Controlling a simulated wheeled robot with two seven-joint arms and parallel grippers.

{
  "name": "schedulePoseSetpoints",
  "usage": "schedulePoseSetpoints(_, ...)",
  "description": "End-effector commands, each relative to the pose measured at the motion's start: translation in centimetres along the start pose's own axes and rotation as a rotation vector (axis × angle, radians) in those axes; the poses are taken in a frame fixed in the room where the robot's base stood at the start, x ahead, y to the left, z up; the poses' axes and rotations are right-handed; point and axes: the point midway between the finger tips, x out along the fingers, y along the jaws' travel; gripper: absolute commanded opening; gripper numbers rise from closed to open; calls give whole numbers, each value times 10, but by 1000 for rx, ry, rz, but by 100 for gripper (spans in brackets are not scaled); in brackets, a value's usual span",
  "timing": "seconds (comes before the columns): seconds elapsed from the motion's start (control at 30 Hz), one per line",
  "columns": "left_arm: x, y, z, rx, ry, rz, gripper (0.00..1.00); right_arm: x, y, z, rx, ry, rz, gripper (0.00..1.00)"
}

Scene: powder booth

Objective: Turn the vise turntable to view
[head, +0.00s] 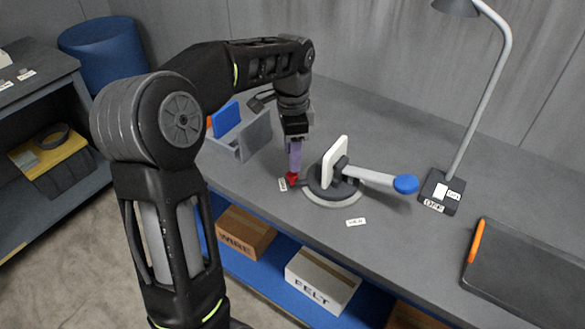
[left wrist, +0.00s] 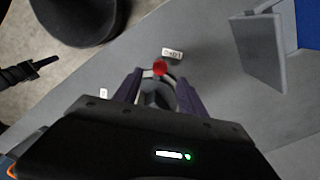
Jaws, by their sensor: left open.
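The vise turntable (head: 333,197) is a round grey base on the bench, with a white plate (head: 334,160) standing upright in its vise. A light grey handle with a blue knob (head: 405,184) sticks out to the right. A small red knob (head: 291,179) is at its left side. My left gripper (head: 293,172) points down at the red knob from above. In the left wrist view, the open purple fingers (left wrist: 158,78) lie either side of the red knob (left wrist: 160,68); contact cannot be told. My right gripper is not in view.
A grey holder (head: 255,135) with blue and orange pieces stands behind my left gripper. A lamp (head: 440,192) and a dark tray (head: 530,275) are to the right. Boxes marked WIRE (head: 245,232) and FELT (head: 322,279) sit on the blue shelf below. The back bench is clear.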

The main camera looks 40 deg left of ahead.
Motion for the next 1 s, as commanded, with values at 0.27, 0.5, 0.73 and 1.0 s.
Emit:
schedulePoseSetpoints(0.27, 43, 0, 1, 0, -3, 3, 48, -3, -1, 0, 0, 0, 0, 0)
schedulePoseSetpoints(0.5, 58, 0, 1, -1, -1, 1, 48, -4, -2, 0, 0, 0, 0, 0)
schedulePoseSetpoints(0.73, 58, 0, 1, -1, -1, 0, 46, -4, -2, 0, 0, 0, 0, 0)
schedulePoseSetpoints(1.0, 57, 0, 0, -1, 0, 0, 24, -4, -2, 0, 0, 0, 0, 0)
